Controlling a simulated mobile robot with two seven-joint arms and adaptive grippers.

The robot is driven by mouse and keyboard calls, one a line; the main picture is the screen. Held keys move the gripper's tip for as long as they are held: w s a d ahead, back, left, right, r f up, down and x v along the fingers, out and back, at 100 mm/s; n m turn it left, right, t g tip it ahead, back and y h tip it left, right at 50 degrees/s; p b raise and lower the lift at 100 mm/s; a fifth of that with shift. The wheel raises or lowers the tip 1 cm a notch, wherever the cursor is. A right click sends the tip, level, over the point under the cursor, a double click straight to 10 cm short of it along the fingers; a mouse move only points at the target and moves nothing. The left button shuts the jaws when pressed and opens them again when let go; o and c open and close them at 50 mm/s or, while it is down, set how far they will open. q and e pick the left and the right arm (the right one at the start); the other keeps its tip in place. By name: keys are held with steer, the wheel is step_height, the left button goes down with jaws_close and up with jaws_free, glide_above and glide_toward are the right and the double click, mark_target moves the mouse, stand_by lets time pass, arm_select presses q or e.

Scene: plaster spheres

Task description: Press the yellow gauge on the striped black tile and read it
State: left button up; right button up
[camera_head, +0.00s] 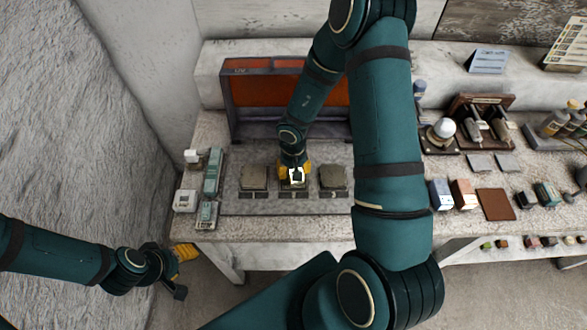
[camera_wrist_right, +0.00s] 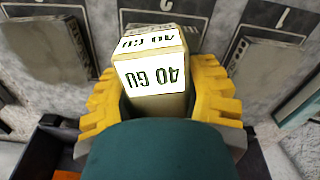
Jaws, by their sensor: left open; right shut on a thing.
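My right gripper (camera_head: 295,172) is shut on the yellow gauge (camera_head: 297,176), over the middle of three slabs on a grey board. In the right wrist view, the gauge (camera_wrist_right: 155,75) sits between the yellow fingers of the right gripper (camera_wrist_right: 160,95). Its white face reads 40 GU, upside down in that view. The gauge and fingers hide most of the middle slab, and I cannot tell whether the gauge touches it. No striped surface is clear. My left gripper (camera_head: 181,270) is open and empty, off the table's front left corner.
A left slab (camera_head: 253,178) and a right slab (camera_head: 333,178) flank the middle one. A case with an orange-lined lid (camera_head: 262,95) stands open behind. Small devices (camera_head: 212,172) stand at the left. Boxes (camera_head: 462,193) and a brown pad (camera_head: 496,204) lie at the right.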

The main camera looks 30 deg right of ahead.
steer(key=shift+f, duration=0.35)
stand_by(0.4)
steer(key=shift+s+f+p, duration=0.1)
steer(key=shift+f+p, duration=0.05)
steer(key=shift+p, duration=0.3)
stand_by(2.4)
step_height(320, 180, up, 3)
steer(key=shift+f+p, duration=0.2)
steer(key=shift+p, duration=0.95)
steer(key=shift+r, duration=2.3)
